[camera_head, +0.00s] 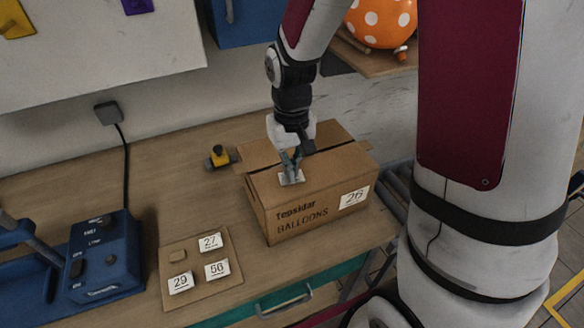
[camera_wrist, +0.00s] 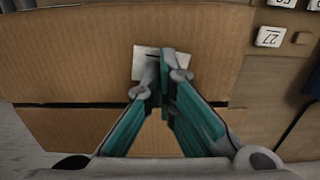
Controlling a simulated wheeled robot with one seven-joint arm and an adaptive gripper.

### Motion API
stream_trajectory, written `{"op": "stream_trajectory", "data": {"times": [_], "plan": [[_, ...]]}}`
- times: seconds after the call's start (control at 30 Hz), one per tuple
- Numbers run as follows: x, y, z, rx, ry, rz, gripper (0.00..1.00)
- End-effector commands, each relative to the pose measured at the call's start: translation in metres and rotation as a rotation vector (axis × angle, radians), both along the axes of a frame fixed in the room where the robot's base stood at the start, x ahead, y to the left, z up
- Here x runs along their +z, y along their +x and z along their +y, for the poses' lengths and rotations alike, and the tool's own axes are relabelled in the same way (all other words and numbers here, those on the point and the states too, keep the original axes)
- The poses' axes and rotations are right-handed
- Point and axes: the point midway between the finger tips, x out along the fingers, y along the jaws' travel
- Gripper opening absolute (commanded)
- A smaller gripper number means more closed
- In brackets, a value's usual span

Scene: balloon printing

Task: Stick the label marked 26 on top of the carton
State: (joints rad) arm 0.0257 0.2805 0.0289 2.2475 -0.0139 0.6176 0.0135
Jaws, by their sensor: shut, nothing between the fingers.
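The cardboard carton (camera_head: 315,205) stands on the wooden table, printed "Tepsidar BALLOONS", with a white 26 label (camera_head: 354,197) on its front side. My gripper (camera_head: 290,172) points down at the carton top. A small white label (camera_head: 291,178) lies on the carton top under my fingertips; its face cannot be read. In the wrist view this white label (camera_wrist: 146,66) lies on the brown carton top (camera_wrist: 75,60) beneath the fingers. My fingers (camera_wrist: 162,85) are shut with nothing between them.
A board (camera_head: 205,290) with labels 27, 29 and 56 and one bare pad lies left of the carton. A blue control box (camera_head: 103,260) and a small yellow-black tool (camera_head: 217,157) are on the table. The carton's flaps stick out at its edges.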

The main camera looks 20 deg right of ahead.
Motion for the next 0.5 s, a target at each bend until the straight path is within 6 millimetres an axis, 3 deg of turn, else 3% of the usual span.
{"op": "stream_trajectory", "data": {"times": [0.5], "plan": [[0.036,0.0,0.0,0.0,0.0,-0.004,0.0]]}}
